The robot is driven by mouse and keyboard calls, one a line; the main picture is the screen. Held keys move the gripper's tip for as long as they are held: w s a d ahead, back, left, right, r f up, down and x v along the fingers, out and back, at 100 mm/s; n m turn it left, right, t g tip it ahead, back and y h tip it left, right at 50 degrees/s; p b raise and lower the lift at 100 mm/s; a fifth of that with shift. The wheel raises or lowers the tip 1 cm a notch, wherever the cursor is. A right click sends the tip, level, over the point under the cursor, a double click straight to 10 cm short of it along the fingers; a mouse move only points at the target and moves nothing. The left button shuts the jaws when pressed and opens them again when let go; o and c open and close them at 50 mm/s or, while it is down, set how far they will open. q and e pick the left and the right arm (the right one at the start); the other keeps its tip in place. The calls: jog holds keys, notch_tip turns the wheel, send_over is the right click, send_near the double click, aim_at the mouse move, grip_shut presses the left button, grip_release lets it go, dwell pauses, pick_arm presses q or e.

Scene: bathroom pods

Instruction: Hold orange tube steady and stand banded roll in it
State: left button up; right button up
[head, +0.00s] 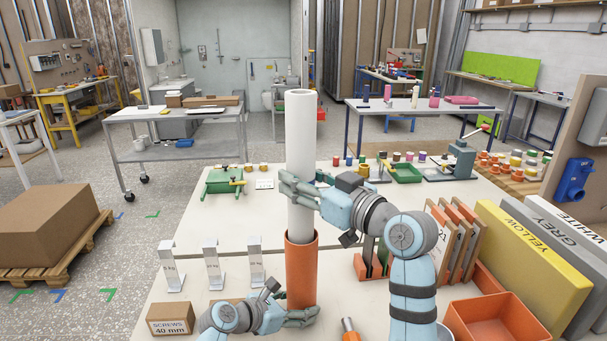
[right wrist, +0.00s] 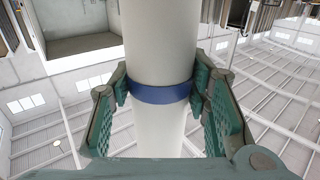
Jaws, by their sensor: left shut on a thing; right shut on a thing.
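The banded roll (head: 300,130) is a long white cylinder standing upright in the head view. My right gripper (head: 302,190) is shut around its middle. In the right wrist view, the fingers close on the roll at its blue band (right wrist: 161,93). The orange tube (head: 301,272) stands upright on the table directly below the roll. The roll's lower end meets the tube's mouth and appears to be inside the rim; how deep is hidden. My left gripper (head: 298,317) is shut around the tube near its base, which is partly hidden by the fingers.
The white table (head: 232,222) holds several grey weight-like stands (head: 212,262) and a screws box (head: 170,318) to the left. An orange bin (head: 492,322), wooden rack (head: 455,240) and yellow panel (head: 530,250) stand to the right.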

jog(key=shift+f, duration=0.75)
jog(key=o, duration=1.3)
jog(key=shift+o, duration=0.2)
jog(key=v, duration=1.2)
